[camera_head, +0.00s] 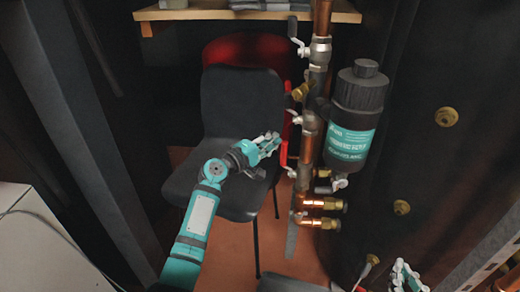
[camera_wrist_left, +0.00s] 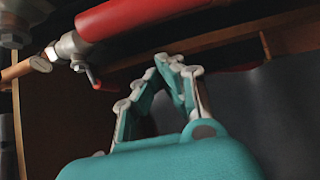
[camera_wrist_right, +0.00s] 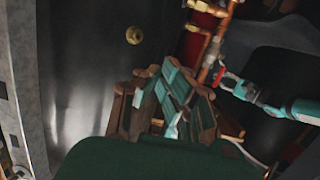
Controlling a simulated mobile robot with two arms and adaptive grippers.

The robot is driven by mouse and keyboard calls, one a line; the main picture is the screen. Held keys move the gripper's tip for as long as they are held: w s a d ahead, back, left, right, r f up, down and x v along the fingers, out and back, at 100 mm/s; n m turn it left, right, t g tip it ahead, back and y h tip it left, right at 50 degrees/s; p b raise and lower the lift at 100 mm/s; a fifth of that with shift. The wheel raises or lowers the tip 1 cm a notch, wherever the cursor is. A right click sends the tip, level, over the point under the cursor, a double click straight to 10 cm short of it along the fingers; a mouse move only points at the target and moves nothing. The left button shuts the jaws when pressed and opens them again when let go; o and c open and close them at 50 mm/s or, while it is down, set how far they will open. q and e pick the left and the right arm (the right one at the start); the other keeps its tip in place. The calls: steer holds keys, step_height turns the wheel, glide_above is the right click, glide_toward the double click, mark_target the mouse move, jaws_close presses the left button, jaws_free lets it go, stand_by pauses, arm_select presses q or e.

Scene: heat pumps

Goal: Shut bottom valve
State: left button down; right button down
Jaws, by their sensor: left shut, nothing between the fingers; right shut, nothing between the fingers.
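A vertical pipe run (camera_head: 307,140) carries several valves in the head view. A grey lever (camera_head: 291,240) hangs below the lowest copper stubs (camera_head: 320,213). I cannot tell which valve is the bottom one. My left gripper (camera_head: 268,146) is shut and empty, just left of the red lever; contact is unclear. The left wrist view shows a valve lever with red on it (camera_wrist_left: 92,76), apart from the shut fingers (camera_wrist_left: 172,62). My right gripper (camera_head: 403,272) is shut and empty, low at the right.
A black and teal canister (camera_head: 354,112) is fixed right of the pipes. A dark chair (camera_head: 240,105) stands behind my left arm. A wooden shelf (camera_head: 240,14) is above. Brass fittings (camera_head: 446,117) stick out of the dark right wall. A white box (camera_head: 35,245) is at the lower left.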

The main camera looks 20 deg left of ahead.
arm_select(q)
steer(key=s, duration=0.1)
steer(key=s+d, duration=0.1)
steer(key=s, duration=0.1)
steer(key=shift+s+d+p, duration=0.3)
steer(key=shift+d, duration=0.1)
arm_select(e)
steer(key=shift+s+d+f+g, duration=0.2)
steer(key=shift+f+g, duration=0.2)
steer(key=shift+f, duration=0.25)
